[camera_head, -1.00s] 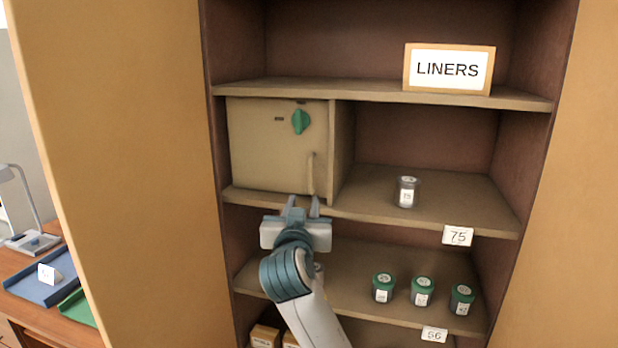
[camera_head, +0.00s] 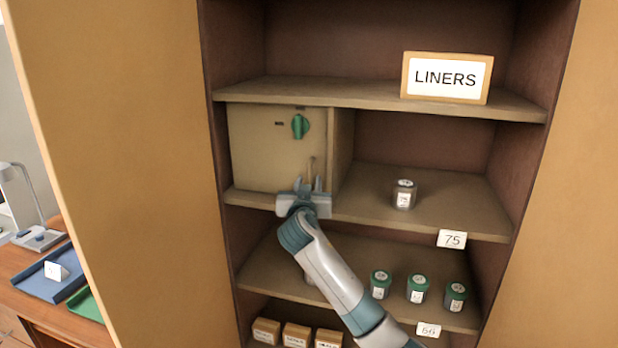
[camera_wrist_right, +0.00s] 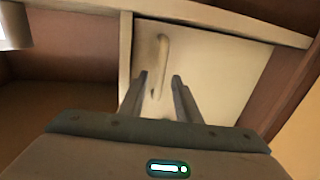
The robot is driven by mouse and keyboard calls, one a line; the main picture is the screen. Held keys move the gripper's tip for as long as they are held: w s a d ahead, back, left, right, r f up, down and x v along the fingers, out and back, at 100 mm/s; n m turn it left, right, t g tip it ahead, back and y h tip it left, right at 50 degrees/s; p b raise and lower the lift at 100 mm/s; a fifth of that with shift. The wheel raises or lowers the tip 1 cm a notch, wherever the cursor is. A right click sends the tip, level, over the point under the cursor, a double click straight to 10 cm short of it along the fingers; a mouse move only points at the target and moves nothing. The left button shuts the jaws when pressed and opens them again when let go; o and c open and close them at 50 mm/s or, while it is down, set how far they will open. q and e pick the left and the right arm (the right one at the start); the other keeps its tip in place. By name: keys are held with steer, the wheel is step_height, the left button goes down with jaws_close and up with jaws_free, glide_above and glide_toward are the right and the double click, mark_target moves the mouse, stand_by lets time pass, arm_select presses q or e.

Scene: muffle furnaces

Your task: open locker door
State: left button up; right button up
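The locker is a tan box with a closed door (camera_head: 265,150) on the left of the upper shelf. A green knob (camera_head: 300,126) sits near the top right of the door. A thin tan handle (camera_head: 311,168) stands at the door's lower right; its lower end is hidden in the head view. My right gripper (camera_head: 309,184) is at the handle's lower end. In the right wrist view, the gripper (camera_wrist_right: 160,77) is open, with the handle (camera_wrist_right: 162,55) between and just beyond the two fingertips. I see no contact. My left gripper is not in view.
A grey-lidded jar (camera_head: 404,194) stands on the shelf right of the locker. Green-lidded jars (camera_head: 417,288) stand one shelf below. A LINERS sign (camera_head: 446,78) stands above. The cabinet's large door (camera_head: 130,150) is open at left.

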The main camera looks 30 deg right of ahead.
steer(key=shift+w+d, duration=0.25)
steer(key=shift+w, duration=0.1)
jaws_close()
steer(key=shift+f, duration=0.1)
